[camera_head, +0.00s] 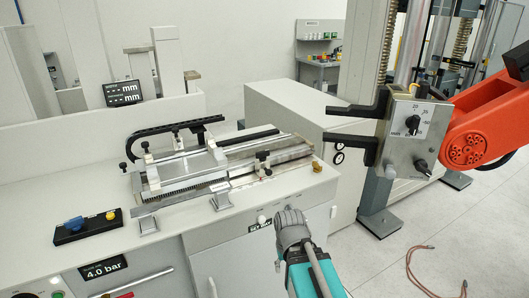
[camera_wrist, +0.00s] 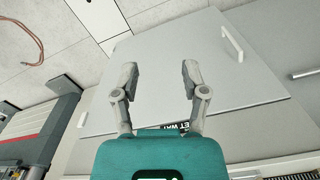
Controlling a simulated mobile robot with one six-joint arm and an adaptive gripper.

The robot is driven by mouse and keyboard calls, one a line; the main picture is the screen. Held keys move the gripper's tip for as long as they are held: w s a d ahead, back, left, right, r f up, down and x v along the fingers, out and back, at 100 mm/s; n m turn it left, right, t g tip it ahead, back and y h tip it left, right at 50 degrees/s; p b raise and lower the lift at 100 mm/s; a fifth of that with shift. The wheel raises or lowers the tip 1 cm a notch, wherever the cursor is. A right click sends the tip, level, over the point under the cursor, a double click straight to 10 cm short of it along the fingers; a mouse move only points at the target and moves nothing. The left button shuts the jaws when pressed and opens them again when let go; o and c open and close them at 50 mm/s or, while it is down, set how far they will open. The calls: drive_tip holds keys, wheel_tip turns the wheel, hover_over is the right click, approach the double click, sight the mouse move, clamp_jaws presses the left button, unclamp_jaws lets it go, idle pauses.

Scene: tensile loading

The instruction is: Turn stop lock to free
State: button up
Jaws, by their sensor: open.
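My gripper (camera_head: 290,215) is in front of the bench cabinet in the head view, below the fixture. In the wrist view my gripper (camera_wrist: 158,72) has its two grey fingers spread apart with nothing between them, facing a pale cabinet door (camera_wrist: 175,50). I cannot read a label that says stop lock. Candidate controls show in the head view: a grey panel (camera_head: 403,150) with a dial and dark knobs at the right, and a black box (camera_head: 88,228) with a blue and a yellow knob at the left. My gripper is apart from both.
A fixture with metal rails (camera_head: 190,165) stands on the white bench. Two black arms (camera_head: 352,150) stick out left from the grey panel, and an orange-red arm (camera_head: 475,125) joins its right side. A brown cable (camera_head: 415,265) lies on the floor. The floor at the lower right is mostly clear.

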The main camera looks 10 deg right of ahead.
wheel_tip(320, 180, up, 29)
drive_tip(key=m+p, duration=1.4)
drive_tip(key=p, duration=1.5)
hover_over(263, 151)
drive_tip(key=shift+s+f, duration=0.1)
drive_tip(key=shift+f, duration=0.05)
drive_tip(key=shift+f+b, duration=0.2)
drive_tip(key=shift+b, duration=0.15)
wheel_tip(263, 151, down, 13)
drive_tip(key=b, duration=1.3)
drive_tip(key=shift+f, duration=0.2)
